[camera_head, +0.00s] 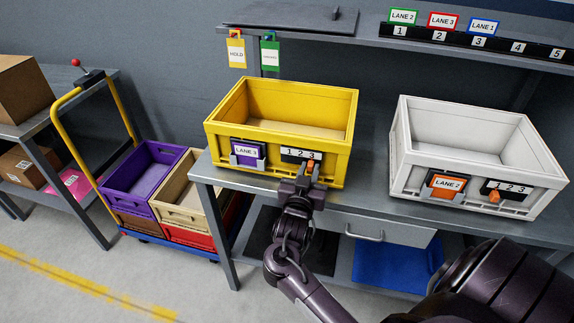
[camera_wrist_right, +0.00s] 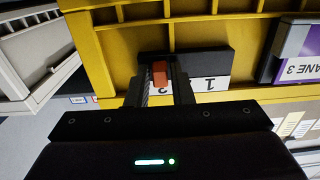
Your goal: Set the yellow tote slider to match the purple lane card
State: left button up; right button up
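The yellow tote (camera_head: 225,113) stands on the grey bench. Its front carries a purple lane card (camera_head: 248,152) reading LANE 3, which also shows upside down in the right wrist view (camera_wrist_right: 296,55). Right of the card is a slider strip marked 1 2 3 (camera_head: 300,154). Its orange knob (camera_head: 310,167) sits below the 3. My right gripper (camera_head: 307,172) is at the strip. The fingers hide part of the strip. My left gripper is not in view.
A white tote (camera_head: 475,175) with an orange LANE 2 card and its own slider stands right on the bench. A rail (camera_head: 480,41) above holds lane cards by number. HOLD and green tags hang behind the yellow tote. A cart with purple and tan crates (camera_head: 178,191) stands left.

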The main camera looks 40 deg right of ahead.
jog(key=shift+o, duration=1)
jog(key=shift+s+a+p, duration=0.25)
jog(key=shift+a+p, duration=0.05)
jog(key=shift+a, duration=0.05)
jog(key=p+v, duration=0.2)
jog(key=v, duration=0.4)
jog(key=s+a+f+n+y, duration=0.1)
jog(key=a+f+n+y, duration=0.2)
jog(key=f, duration=0.7)
jog(key=s+a+f+n+g+y, duration=0.1)
jog(key=s+a+f+n+y, duration=0.15)
jog(key=f, duration=0.75)
jog(key=s+a+f+n+y, duration=0.1)
jog(key=a+f+n+y, duration=0.25)
jog(key=f, duration=0.65)
jog(key=s+a+f+n+g+y, duration=0.2)
jog(key=s+f+g+y, duration=0.15)
jog(key=s+f, duration=1)
jog(key=s+f+g, duration=0.3)
jog(key=s+f, duration=0.1)
jog(key=s, duration=0.5)
jog(key=s+f+n+g+y, duration=0.1)
jog(key=s+f+g, duration=0.2)
jog(key=s, duration=0.6)
jog(key=shift+s+f, duration=0.15)
jog(key=shift+f, duration=0.25)
